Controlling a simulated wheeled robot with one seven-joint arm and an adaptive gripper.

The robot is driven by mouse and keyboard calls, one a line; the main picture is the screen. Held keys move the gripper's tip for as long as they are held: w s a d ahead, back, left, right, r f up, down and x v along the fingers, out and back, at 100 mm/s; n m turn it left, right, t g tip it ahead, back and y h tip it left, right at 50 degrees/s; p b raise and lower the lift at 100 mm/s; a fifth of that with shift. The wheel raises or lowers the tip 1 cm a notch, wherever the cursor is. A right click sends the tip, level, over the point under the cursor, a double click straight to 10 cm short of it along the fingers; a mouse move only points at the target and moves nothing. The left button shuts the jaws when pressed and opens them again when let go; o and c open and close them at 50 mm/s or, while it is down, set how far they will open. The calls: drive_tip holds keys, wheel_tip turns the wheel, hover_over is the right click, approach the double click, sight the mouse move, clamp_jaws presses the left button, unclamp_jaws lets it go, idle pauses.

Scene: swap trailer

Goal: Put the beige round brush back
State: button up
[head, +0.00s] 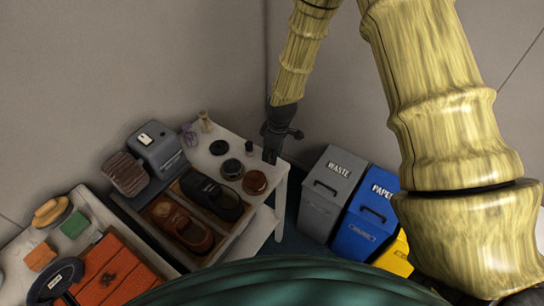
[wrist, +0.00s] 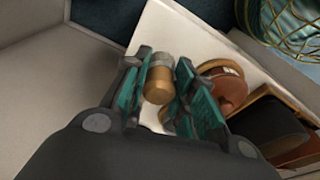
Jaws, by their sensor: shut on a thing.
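In the head view the held thing is hidden by the dark fingers. The white tabletop lies behind it in the wrist view. I cannot tell whether the held thing touches the tabletop.
A wooden tray holds a black shoe (head: 212,193) and a brown shoe (head: 183,228). Grey waste (head: 328,190) and blue paper (head: 367,214) bins stand right of the table.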

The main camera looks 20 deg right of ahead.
drive_tip(key=shift+f+p, duration=0.4)
drive_tip(key=shift+f, duration=0.85)
drive_tip(key=shift+f, duration=0.15)
drive_tip(key=o, duration=1)
drive_tip(key=shift+s+d+r+b, duration=0.6)
drive_tip(key=shift+r+b, duration=1.05)
drive_tip(key=shift+r, duration=4.45)
drive_tip(key=s+f+m, duration=0.5)
drive_tip(key=s+f, duration=1.1)
drive_tip(key=f, duration=0.1)
drive_tip(key=s+f+m, duration=0.1)
drive_tip(key=s+f, duration=0.1)
drive_tip(key=s, duration=0.4)
drive_tip(key=s+d+f+m, duration=0.1)
drive_tip(key=s+f+m, duration=0.1)
drive_tip(key=s, duration=0.4)
drive_tip(key=s+d+f+m+g+h, duration=0.1)
drive_tip(key=s+f+m, duration=0.1)
drive_tip(key=s, duration=0.5)
drive_tip(key=shift+f, duration=0.85)
